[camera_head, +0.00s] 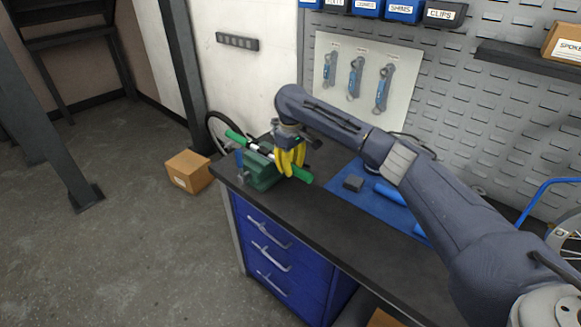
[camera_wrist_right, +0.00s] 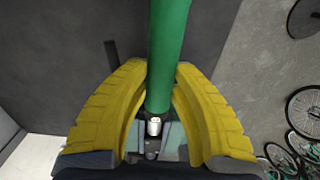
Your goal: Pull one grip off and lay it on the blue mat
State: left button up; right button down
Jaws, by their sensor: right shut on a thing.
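A bar with a green grip at each end is held in a green vise (camera_head: 262,172) at the bench's left end. The far green grip (camera_head: 235,136) sits on the bar's left end. My right gripper (camera_head: 291,172), with yellow fingers, is shut on the near green grip (camera_head: 302,174). In the right wrist view this near grip (camera_wrist_right: 170,45) runs between the yellow fingers, with a short silver piece of bar (camera_wrist_right: 154,127) showing at its inner end. The blue mat (camera_head: 343,186) lies on the bench right of the vise, partly hidden by my right arm. My left gripper is out of view.
A dark grey block (camera_head: 352,183) and a blue cylinder (camera_head: 389,194) lie on the mat. The dark bench top (camera_head: 290,214) is clear in front of the mat. A cardboard box (camera_head: 188,172) stands on the floor at left. A pegboard wall (camera_head: 440,110) rises behind the bench.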

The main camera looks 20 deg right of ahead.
aim_at(303, 170)
jog(key=shift+s+d+f, duration=0.1)
jog(key=shift+s+d, duration=0.3)
jog(key=shift+s, duration=0.25)
jog(key=shift+s+d, duration=0.3)
jog(key=shift+s, duration=0.25)
jog(key=shift+s+d, duration=0.15)
jog(key=shift+s, duration=0.2)
jog(key=shift+s+d, duration=0.15)
jog(key=shift+s, duration=0.15)
jog(key=shift+s+d, duration=0.2)
jog(key=shift+s, duration=0.1)
jog(key=shift+s+d, duration=0.4)
jog(key=shift+s, duration=0.45)
jog(key=shift+s+d, duration=0.4)
jog(key=shift+s, duration=0.4)
jog(key=shift+s+d, duration=0.15)
jog(key=shift+s, duration=0.15)
dwell(0.3)
jog(key=shift+s+d, duration=0.45)
jog(key=shift+s, duration=0.4)
jog(key=shift+s+d, duration=0.4)
jog(key=shift+s, duration=0.4)
jog(key=shift+s+d, duration=0.1)
jog(key=shift+s, duration=0.1)
